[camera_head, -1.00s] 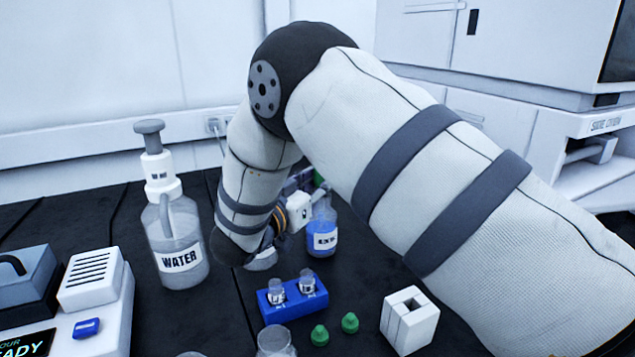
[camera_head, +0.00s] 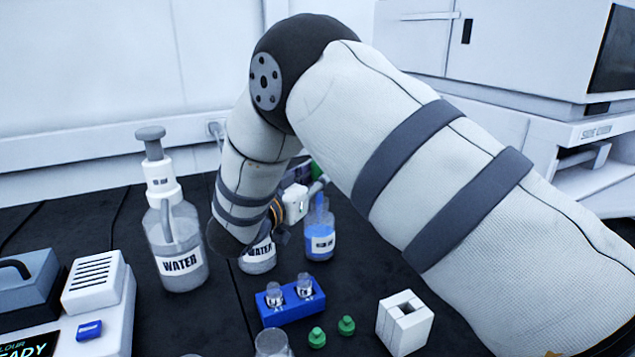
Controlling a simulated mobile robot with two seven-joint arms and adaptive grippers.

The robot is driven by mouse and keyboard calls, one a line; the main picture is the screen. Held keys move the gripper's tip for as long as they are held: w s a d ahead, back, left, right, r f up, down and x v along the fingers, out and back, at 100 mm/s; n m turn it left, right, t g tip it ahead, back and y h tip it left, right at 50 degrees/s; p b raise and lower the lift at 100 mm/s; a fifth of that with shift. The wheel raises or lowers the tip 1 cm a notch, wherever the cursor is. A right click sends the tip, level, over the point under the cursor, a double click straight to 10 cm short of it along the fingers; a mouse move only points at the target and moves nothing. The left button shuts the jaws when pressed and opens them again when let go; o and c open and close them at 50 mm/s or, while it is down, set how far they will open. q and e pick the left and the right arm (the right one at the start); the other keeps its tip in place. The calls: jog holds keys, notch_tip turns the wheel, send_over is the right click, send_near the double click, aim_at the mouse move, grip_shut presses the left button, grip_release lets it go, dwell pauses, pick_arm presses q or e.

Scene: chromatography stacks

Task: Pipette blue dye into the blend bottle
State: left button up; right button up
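A clear bottle of blue liquid (camera_head: 320,240) stands behind the blue rack; its label is too small to read surely. A blue, narrow shape shows in its neck. My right arm reaches over the table, and my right gripper (camera_head: 292,208) is beside this bottle's upper left, mostly hidden by my forearm. A white piece and a grey rod show there, but I cannot tell whether the fingers are closed on anything. A second clear bottle with a partly covered label (camera_head: 258,258) stands just left, half behind my forearm. I cannot identify the blend bottle. My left gripper is out of view.
A large pump bottle labelled WATER (camera_head: 181,265) stands at left. A blue rack (camera_head: 290,308) holds two small vials. Two green caps (camera_head: 317,338) and a white slotted block (camera_head: 404,325) lie in front. A white device (camera_head: 95,285) is at left, a clear vessel (camera_head: 272,343) at front.

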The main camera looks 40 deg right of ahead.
notch_tip(320, 180, up, 6)
jog(key=shift+f+p, duration=0.1)
jog(key=shift+p, duration=0.8)
jog(key=shift+r+p, duration=0.6)
jog(key=shift+r, duration=1.55)
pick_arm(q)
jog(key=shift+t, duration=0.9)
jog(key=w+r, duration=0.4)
pick_arm(e)
jog(key=shift+w+f, duration=0.1)
jog(key=shift+f, duration=0.05)
